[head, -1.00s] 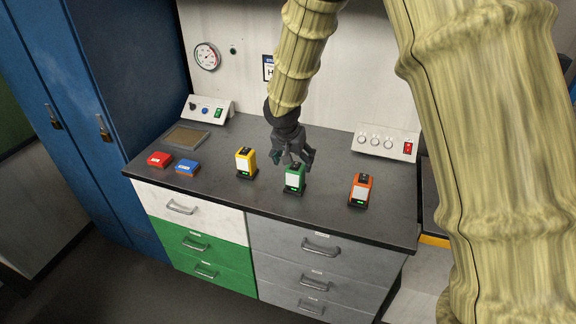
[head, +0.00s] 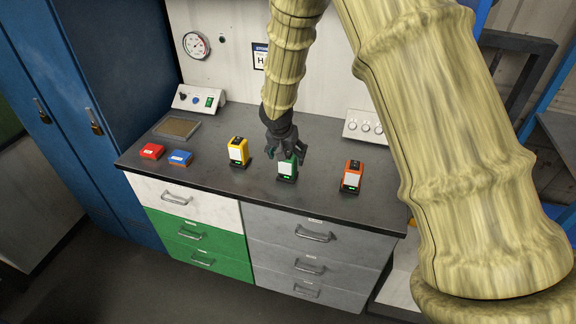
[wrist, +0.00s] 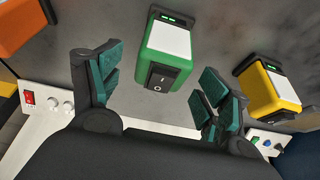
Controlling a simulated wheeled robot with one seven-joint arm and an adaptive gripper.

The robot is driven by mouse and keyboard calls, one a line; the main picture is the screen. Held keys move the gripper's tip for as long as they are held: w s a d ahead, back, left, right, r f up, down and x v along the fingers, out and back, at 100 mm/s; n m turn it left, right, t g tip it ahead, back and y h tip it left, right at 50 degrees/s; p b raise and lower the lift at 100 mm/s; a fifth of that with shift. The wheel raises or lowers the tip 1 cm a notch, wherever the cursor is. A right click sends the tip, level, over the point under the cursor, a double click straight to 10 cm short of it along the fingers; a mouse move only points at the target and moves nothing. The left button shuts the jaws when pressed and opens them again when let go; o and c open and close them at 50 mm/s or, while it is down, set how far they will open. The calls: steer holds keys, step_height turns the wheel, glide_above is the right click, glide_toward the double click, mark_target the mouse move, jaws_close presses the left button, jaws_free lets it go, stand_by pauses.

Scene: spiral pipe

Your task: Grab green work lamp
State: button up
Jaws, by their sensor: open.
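The green work lamp (head: 287,167) stands upright on the dark worktop, between the yellow and orange lamps. In the wrist view the green lamp (wrist: 168,52) shows its white panel, a black switch and a lit green strip. My gripper (head: 287,153) is at the top of the green lamp in the head view and partly covers it. In the wrist view my gripper (wrist: 160,88) is open, with one teal-padded finger on each side of the lamp and a visible gap to each. The lamp is not gripped.
A yellow lamp (head: 238,151) stands to the left and an orange lamp (head: 352,176) to the right. Control boxes (head: 197,99) stand against the wall. Worktop between lamps is clear.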

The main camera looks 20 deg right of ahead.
steer(key=x, duration=0.1)
steer(key=p+x, duration=0.1)
steer(key=x, duration=0.1)
steer(key=shift+w+d, duration=0.1)
steer(key=shift+w, duration=0.15)
steer(key=shift+w+d+f, duration=0.1)
steer(key=shift+w+f, duration=0.1)
steer(key=shift+f, duration=0.4)
steer(key=c, duration=1.3)
